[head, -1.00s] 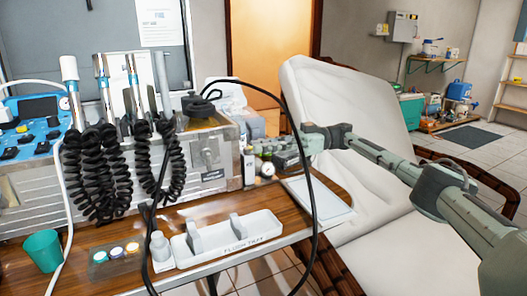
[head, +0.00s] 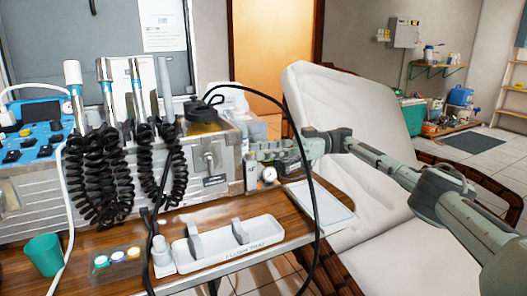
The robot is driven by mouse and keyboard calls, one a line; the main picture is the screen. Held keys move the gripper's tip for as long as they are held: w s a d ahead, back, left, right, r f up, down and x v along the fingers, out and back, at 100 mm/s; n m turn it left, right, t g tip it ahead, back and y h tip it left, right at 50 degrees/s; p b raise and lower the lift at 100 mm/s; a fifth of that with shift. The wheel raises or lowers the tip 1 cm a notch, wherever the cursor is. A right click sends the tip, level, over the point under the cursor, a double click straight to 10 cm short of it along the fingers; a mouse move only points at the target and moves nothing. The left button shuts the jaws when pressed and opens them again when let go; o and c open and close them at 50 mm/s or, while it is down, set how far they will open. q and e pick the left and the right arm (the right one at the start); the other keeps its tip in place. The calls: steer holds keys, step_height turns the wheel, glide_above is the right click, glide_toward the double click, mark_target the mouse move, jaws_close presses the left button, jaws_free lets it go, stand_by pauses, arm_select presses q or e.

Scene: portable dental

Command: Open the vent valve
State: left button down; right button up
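My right arm comes in from the right. Its gripper (head: 276,156) is at the right end of the metal dental unit (head: 212,160), just above a small round gauge (head: 269,174). The fingers are small and dark against the fittings there, so I cannot tell whether they are open, shut or touching anything. I cannot make out the vent valve for certain; it may be among the fittings by the gauge, partly hidden by the gripper. A small pale cylinder (head: 251,173) stands at the unit's right side. My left gripper is not in view.
A black hose (head: 313,185) loops in front of the gripper. Handpieces with coiled black cords (head: 100,175) hang at the unit's front. The wooden table holds a flush tray (head: 228,245), a green cup (head: 43,253) and a flat pale tray (head: 320,203). A white reclined chair (head: 345,105) stands behind my arm.

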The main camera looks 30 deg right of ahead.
step_height(320, 180, up, 10)
stand_by(0.6)
stand_by(0.4)
